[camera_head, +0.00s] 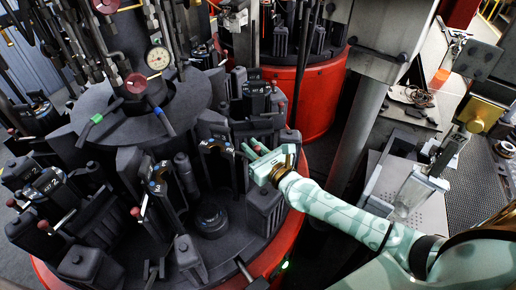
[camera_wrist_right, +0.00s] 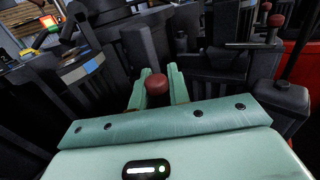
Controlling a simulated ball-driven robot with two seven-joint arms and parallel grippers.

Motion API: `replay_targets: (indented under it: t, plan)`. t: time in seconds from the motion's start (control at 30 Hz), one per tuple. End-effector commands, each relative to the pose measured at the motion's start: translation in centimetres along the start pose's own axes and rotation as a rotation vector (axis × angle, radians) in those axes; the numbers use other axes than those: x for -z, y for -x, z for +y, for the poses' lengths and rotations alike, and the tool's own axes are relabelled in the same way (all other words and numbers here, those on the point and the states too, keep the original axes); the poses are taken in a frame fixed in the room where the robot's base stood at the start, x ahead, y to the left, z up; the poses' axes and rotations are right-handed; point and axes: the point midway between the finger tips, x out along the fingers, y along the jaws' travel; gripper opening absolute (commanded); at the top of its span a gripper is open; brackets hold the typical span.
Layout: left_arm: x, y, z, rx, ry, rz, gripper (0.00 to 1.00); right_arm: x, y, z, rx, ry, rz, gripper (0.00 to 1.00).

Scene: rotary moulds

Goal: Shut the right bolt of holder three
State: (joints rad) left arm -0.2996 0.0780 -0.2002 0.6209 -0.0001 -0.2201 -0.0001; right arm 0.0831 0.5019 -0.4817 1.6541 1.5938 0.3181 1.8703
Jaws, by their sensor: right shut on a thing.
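My right gripper (camera_head: 250,151) reaches in from the right over the dark rotary mould table and is at a dark holder (camera_head: 214,146). In the right wrist view its two pale green fingers (camera_wrist_right: 158,90) are shut on a red bolt knob (camera_wrist_right: 157,84), which sits between them. The rest of that bolt is hidden behind the fingers and the gripper body. I cannot read a number on this holder in either view. My left gripper is not in view.
Other dark holders with red-knobbed bolts (camera_head: 135,212) stand around the table. A central column with a gauge (camera_head: 158,58) rises at the upper left. A second red-rimmed table (camera_head: 312,100) stands behind, and a grey post (camera_head: 352,135) stands right of the gripper.

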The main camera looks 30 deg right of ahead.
Motion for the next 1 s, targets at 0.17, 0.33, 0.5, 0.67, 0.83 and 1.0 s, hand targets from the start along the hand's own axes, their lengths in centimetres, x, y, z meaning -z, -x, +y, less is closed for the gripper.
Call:
replay_targets:
  t: [0.17, 0.33, 0.5, 0.67, 0.83, 1.0]
  plan:
    - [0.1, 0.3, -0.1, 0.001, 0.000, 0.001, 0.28, -0.1, -1.6, 1.2, -0.003, 0.000, -0.001, 0.00]
    - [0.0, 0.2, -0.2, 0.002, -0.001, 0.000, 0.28, -0.2, -1.6, 1.2, -0.004, 0.000, -0.003, 0.00]
    - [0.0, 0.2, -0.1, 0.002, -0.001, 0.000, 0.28, -0.2, -1.6, 1.1, -0.003, 0.000, -0.003, 0.39]
    - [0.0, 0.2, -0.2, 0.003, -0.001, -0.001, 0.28, -0.1, -1.5, 1.1, -0.003, -0.001, -0.002, 0.39]
    - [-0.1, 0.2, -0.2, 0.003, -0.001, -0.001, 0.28, 0.0, -0.8, 1.1, -0.002, 0.000, 0.000, 0.39]
    - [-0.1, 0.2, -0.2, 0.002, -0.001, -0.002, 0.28, 0.1, 2.5, 1.1, -0.003, 0.000, 0.003, 0.39]
